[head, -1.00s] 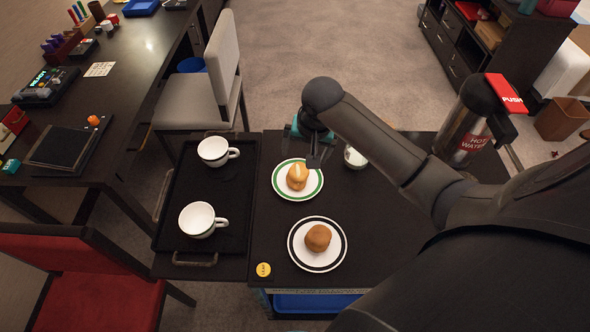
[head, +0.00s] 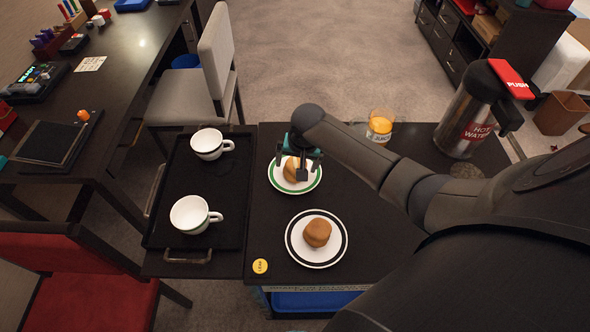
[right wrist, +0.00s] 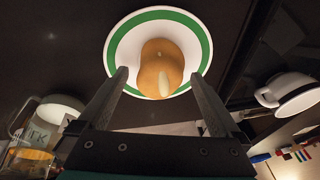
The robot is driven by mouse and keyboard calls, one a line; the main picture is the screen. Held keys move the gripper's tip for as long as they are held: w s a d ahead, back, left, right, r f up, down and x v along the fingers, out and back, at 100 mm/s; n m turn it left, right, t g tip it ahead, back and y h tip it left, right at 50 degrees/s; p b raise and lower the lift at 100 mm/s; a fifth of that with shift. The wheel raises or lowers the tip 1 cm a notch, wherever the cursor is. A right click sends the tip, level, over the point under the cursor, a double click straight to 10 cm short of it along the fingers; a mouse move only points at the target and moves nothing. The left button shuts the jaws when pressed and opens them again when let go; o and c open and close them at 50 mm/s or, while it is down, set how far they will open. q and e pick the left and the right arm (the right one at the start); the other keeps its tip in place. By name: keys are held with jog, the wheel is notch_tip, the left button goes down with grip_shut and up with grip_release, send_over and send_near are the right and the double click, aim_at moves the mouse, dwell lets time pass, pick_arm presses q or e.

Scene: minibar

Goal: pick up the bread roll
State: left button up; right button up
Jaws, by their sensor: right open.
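A golden roll with a pale slit on top (head: 293,171) sits on a white plate with a green rim (head: 309,185). My right gripper (head: 302,172) is over this roll and partly hides it. In the right wrist view, the open fingers (right wrist: 160,77) point towards the roll (right wrist: 160,65), one on each side, with nothing held. I cannot tell whether they touch it. A rounder brown bun (head: 317,232) sits on a black-rimmed plate (head: 317,257) nearer the front. My left gripper is not in view.
A dark tray (head: 182,226) with two white cups (head: 208,144) (head: 190,214) lies left of the plates. A glass with orange contents (head: 380,126) and a hot water flask (head: 470,115) stand at the back right. A yellow round tag (head: 260,266) lies near the front edge.

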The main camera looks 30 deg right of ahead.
jog(key=c, duration=1.3)
